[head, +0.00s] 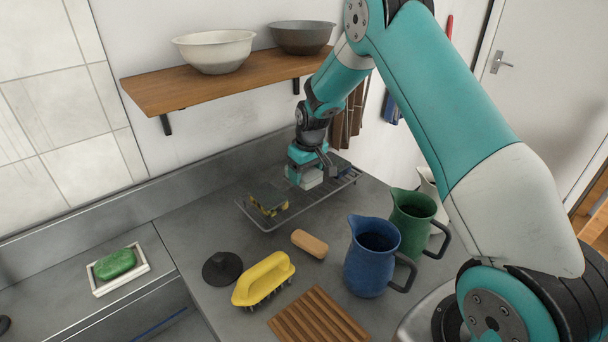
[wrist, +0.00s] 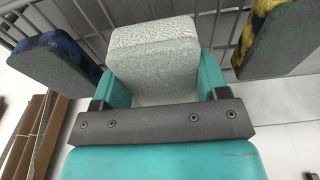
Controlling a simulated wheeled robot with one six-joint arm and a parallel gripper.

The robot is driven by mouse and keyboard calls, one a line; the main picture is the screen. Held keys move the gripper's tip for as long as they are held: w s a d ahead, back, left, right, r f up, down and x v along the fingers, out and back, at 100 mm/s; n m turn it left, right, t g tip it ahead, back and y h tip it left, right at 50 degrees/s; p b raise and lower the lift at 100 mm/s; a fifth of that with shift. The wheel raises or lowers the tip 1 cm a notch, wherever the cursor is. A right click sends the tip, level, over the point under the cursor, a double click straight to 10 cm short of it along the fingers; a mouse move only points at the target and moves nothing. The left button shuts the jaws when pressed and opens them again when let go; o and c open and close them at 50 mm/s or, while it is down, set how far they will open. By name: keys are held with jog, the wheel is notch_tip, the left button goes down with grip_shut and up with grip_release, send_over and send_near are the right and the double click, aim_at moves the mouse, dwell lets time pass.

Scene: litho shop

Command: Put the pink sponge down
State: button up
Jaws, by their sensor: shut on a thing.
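My gripper (head: 307,172) is shut on a pale whitish-grey sponge-like block (wrist: 153,58), with a teal finger on each side of it. The block looks white, not pink, and no clearly pink sponge shows. The block also shows in the head view (head: 311,181), at the wire rack (head: 274,227) on the grey counter. Whether it touches the rack I cannot tell. On the rack, a yellow sponge with a dark grey face (head: 268,199) is to the left, and a dark blue-and-grey sponge (wrist: 52,68) is on the other side of my gripper.
In front of the rack are a tan block (head: 310,243), a yellow brush (head: 264,281), a black round knob-like object (head: 222,268), a slatted wooden board (head: 318,318), a blue jug (head: 370,262) and a green jug (head: 412,215). A wooden shelf (head: 220,85) with two bowls hangs above.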

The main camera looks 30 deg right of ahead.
jog(key=shift+f, duration=0.75)
jog(key=shift+w+f+p, duration=0.1)
jog(key=shift+w+p, duration=0.05)
jog(key=shift+p, duration=0.4)
jog(key=shift+f, duration=0.2)
jog(key=shift+f, duration=0.1)
